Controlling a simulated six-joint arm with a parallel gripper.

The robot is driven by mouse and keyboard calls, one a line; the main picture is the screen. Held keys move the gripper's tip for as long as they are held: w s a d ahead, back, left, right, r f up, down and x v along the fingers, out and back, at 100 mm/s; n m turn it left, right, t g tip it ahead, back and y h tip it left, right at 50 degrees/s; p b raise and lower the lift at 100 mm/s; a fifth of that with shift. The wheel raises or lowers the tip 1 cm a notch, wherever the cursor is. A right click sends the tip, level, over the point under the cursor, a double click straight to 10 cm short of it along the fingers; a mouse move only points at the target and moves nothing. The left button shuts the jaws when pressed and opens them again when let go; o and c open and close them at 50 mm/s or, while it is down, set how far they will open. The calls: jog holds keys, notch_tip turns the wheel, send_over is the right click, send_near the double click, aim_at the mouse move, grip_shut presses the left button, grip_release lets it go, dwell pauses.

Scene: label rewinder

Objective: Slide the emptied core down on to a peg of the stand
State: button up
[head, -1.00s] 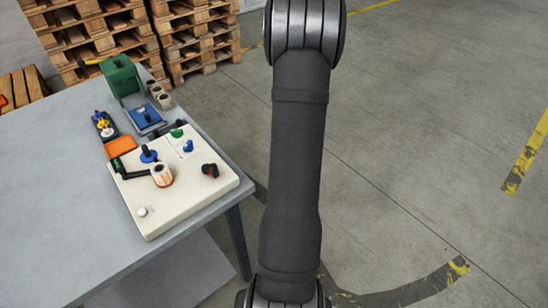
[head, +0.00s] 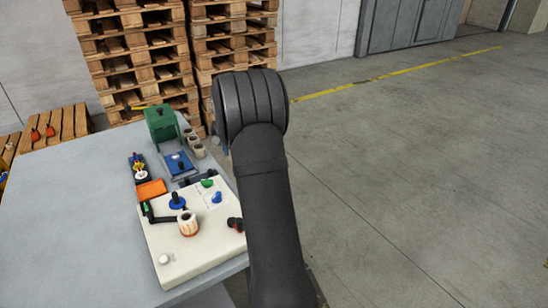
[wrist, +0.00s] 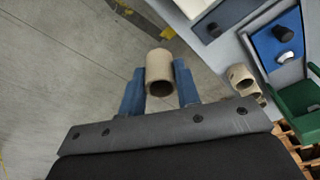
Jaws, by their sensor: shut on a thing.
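In the wrist view, my gripper (wrist: 160,84) has its blue fingers on either side of a tan cardboard core (wrist: 160,67). It is shut on the core, whose open, hollow end faces the camera. The held core is off the bench, with grey floor behind it. In the head view my arm hides the gripper and this core. Similar cores (head: 194,143) stand in a row beside the green box; some also show in the wrist view (wrist: 238,73). I cannot make out a bare peg of the stand.
The cream machine panel (head: 185,262) carries a striped roll (head: 188,226) and knobs. Behind it are a blue unit (head: 179,165), a green box (head: 161,122) and an orange block (head: 151,189). The table's left part (head: 80,230) is clear. Pallets (head: 135,50) stand behind.

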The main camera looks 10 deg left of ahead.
aim_at(186, 179)
jog(key=s+a+r+n, duration=0.1)
jog(key=s+a+n, duration=0.35)
jog(key=a, duration=1.25)
jog(key=shift+m, duration=0.65)
jog(key=shift+s+d+f, duration=0.1)
jog(key=shift+s+f, duration=0.15)
jog(key=shift+f, duration=1.55)
jog(key=shift+s+d+f, duration=0.1)
jog(key=shift+s+f, duration=0.15)
jog(key=shift+f, duration=1.6)
jog(key=shift+s+d+f, duration=0.1)
jog(key=shift+s+f, duration=0.15)
jog(key=shift+f, duration=1.55)
jog(key=shift+r, duration=0.1)
jog(key=shift+r, duration=0.1)
jog(key=o, duration=0.8)
